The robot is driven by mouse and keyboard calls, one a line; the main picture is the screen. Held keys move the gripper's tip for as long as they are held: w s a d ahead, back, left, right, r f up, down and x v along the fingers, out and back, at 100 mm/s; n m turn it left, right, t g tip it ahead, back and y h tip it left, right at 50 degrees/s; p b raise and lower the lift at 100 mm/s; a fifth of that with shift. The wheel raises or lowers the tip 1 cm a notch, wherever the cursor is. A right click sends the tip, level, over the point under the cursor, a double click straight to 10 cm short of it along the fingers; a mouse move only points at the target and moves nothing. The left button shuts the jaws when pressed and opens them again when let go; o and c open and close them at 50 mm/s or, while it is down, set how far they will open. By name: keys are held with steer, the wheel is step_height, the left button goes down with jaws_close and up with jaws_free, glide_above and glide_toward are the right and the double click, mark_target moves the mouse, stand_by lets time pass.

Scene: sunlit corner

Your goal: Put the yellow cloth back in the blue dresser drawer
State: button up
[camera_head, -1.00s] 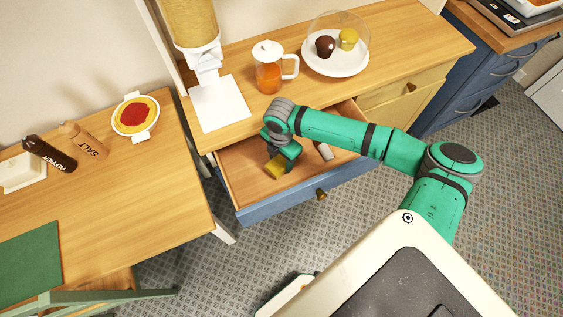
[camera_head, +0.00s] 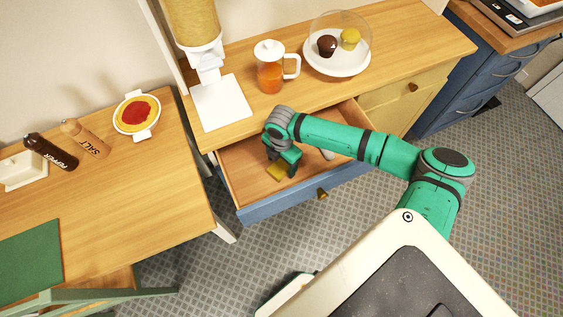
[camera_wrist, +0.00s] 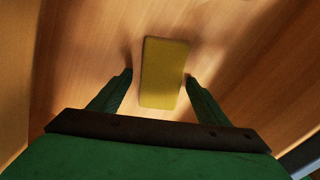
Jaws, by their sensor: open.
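The yellow cloth (camera_head: 276,172) lies flat on the wooden floor of the open blue drawer (camera_head: 285,205). In the wrist view the cloth (camera_wrist: 163,72) is a folded yellow rectangle between and just beyond my fingertips. My gripper (camera_head: 281,170) is inside the drawer, over the cloth. In the wrist view my gripper (camera_wrist: 157,76) is open, with one finger on each side of the cloth and gaps between. Part of the cloth is hidden by my gripper in the head view.
A pale object (camera_head: 327,154) in the drawer is mostly hidden by my arm. On the dresser top (camera_head: 400,50) stand a dispenser (camera_head: 200,50), an orange jug (camera_head: 270,75) and a domed plate (camera_head: 338,65). A table (camera_head: 110,195) with shakers stands left.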

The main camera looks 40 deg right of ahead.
mark_target(282, 165)
step_height(282, 165, up, 12)
steer(key=shift+r, duration=0.15)
stand_by(0.4)
steer(key=shift+s, duration=0.1)
stand_by(0.3)
